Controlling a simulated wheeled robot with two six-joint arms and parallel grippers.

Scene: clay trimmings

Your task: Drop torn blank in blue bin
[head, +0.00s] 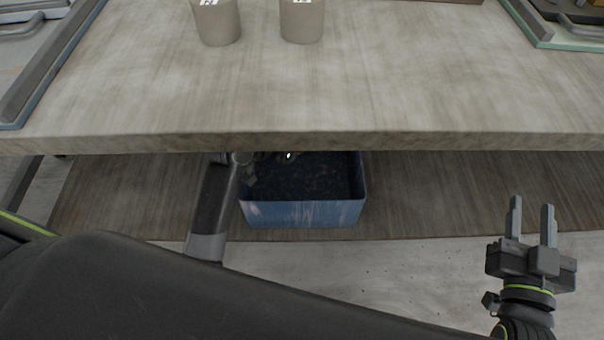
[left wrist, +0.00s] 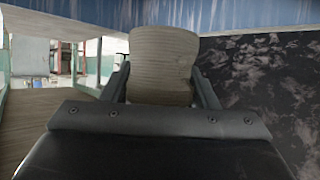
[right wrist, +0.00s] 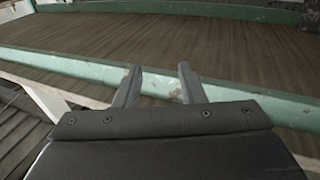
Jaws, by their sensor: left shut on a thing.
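The blue bin (head: 303,214) stands on the lower shelf under the table, with dark crumbly matter inside. My left arm reaches under the tabletop to the bin's left side; the tabletop's front edge hides most of that gripper. In the left wrist view my left gripper (left wrist: 165,85) is shut on the torn blank (left wrist: 163,62), a grey-beige rounded clay piece. The bin's blue wall (left wrist: 265,14) and dark contents show behind and to the right of it. Whether the blank touches the bin I cannot tell. My right gripper (head: 532,210) is open and empty, in front of the shelf; its fingers also show in the right wrist view (right wrist: 158,85).
Two grey-beige clay cups (head: 217,22) (head: 302,20) stand on the tabletop (head: 400,85). The tabletop overhangs the lower shelf (head: 440,190). The shelf is bare to the right of the bin. A green-edged rail (right wrist: 230,92) lies before the right gripper.

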